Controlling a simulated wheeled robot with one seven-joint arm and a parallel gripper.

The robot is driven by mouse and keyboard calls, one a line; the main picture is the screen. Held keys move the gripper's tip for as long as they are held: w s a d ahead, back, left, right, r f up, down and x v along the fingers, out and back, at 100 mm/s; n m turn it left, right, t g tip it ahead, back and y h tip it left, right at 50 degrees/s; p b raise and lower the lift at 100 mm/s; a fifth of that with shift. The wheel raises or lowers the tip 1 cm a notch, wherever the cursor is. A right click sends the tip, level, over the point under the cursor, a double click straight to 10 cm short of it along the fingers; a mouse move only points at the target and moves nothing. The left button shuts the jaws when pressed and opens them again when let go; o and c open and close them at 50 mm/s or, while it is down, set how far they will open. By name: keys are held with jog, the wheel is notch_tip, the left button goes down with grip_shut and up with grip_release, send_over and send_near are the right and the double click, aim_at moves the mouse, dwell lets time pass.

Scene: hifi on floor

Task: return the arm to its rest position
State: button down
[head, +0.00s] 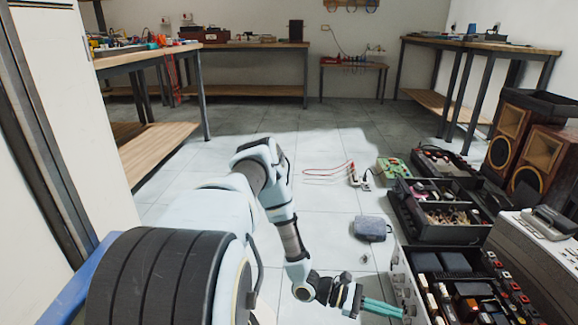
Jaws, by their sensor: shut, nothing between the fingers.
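My arm reaches forward and then bends down toward the floor in the head view. My gripper (383,308) is low near the bottom of the view, with its teal fingers pointing right. The fingers lie close together and hold nothing that I can see. The fingertips are close to the left side of a grey device with knobs; I cannot tell whether they touch it.
A blue-grey pouch (370,228) lies on the tiles beyond my gripper. Workbenches (250,45) line the walls.

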jog(key=w+a+r+m+t+y, duration=0.35)
jog(key=a+r+m+y, duration=0.4)
jog(key=a+r, duration=0.85)
jog(key=w+a+r+m+t+y, duration=0.2)
jog(key=a+r+m+t+y, duration=0.35)
jog(key=a+r, duration=1.1)
notch_tip(320, 180, up, 34)
jog(key=g+y+p, duration=0.1)
jog(key=y+p, duration=0.1)
jog(key=p, duration=3.2)
jog(key=shift+s+m+g+y, duration=0.2)
jog(key=shift+m+g+y, duration=0.2)
jog(key=shift+f, duration=0.1)
